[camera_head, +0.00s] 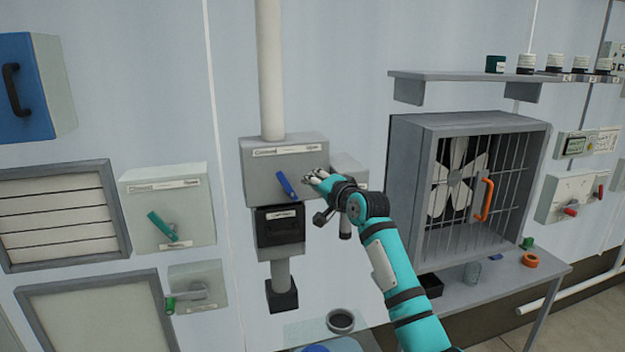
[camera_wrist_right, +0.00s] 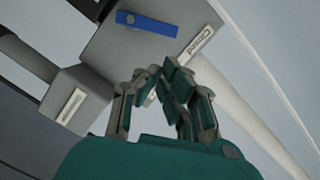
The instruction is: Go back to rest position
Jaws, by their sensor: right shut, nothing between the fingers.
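My right gripper (camera_head: 316,178) is shut and empty. In the head view it is just right of a blue lever (camera_head: 286,184) on a grey wall box (camera_head: 262,160); I cannot tell whether it touches the box. The lever slants down to the right. In the right wrist view the shut fingers (camera_wrist_right: 160,85) are in front of the same box (camera_wrist_right: 110,45), with the blue lever (camera_wrist_right: 147,24) beyond them. A label on the box reads "Closed" at one end. My left gripper is in neither view.
A pipe (camera_head: 270,70) rises above the box. To the right are a caged fan (camera_head: 462,180) with an orange handle, a shelf (camera_head: 450,76) with several jars, and a table (camera_head: 500,283). A green-levered box (camera_head: 165,208) hangs to the left. A dark cup (camera_head: 340,320) stands below.

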